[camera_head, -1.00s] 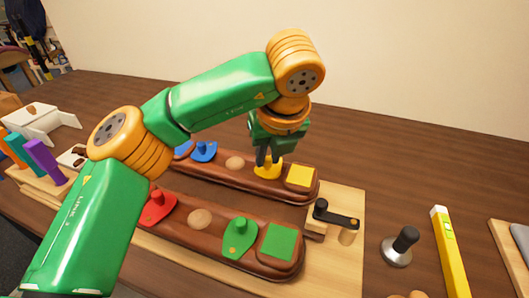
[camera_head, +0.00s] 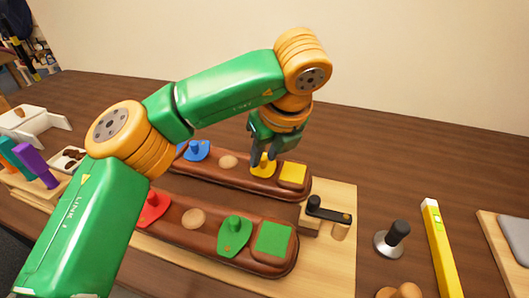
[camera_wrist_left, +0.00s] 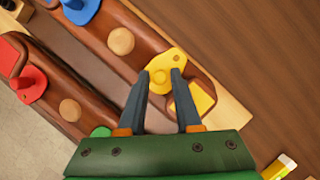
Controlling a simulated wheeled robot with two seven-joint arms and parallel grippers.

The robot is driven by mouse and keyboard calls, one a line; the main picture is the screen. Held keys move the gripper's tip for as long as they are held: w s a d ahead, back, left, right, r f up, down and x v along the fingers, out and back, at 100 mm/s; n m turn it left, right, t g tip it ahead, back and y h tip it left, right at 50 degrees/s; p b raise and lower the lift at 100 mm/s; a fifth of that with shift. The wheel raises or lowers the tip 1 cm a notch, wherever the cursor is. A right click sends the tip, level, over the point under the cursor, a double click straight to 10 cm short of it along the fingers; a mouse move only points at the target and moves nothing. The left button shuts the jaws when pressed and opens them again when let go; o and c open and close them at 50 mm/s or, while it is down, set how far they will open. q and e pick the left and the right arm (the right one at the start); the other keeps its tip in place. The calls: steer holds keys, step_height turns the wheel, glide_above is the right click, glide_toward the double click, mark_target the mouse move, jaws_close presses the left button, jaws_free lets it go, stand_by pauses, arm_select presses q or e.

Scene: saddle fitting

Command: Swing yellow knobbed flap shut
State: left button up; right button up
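The yellow flap (camera_head: 262,171) with its upright knob lies on the rear brown wooden block (camera_head: 228,179), between a round wooden button (camera_head: 228,162) and a yellow square (camera_head: 293,173). My left gripper (camera_head: 262,160) reaches down from above with its fingers on either side of the yellow knob. In the left wrist view the yellow flap (camera_wrist_left: 167,63) lies flat, with its knob between the fingertips (camera_wrist_left: 160,75). The fingers look apart, with a small gap around the knob. What lies under the flap is hidden. My right gripper is not in view.
The front block holds a red flap (camera_head: 152,208), a green flap (camera_head: 235,236) and a green square (camera_head: 272,240). A blue flap (camera_head: 197,151) is on the rear block. A black-levered clamp (camera_head: 327,213), a black-handled tamper (camera_head: 393,239) and a yellow level (camera_head: 440,245) stand rightward.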

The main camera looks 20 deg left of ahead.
arm_select(q)
steer(key=shift+o, duration=0.8)
steer(key=p+v, duration=0.1)
steer(key=v, duration=0.6)
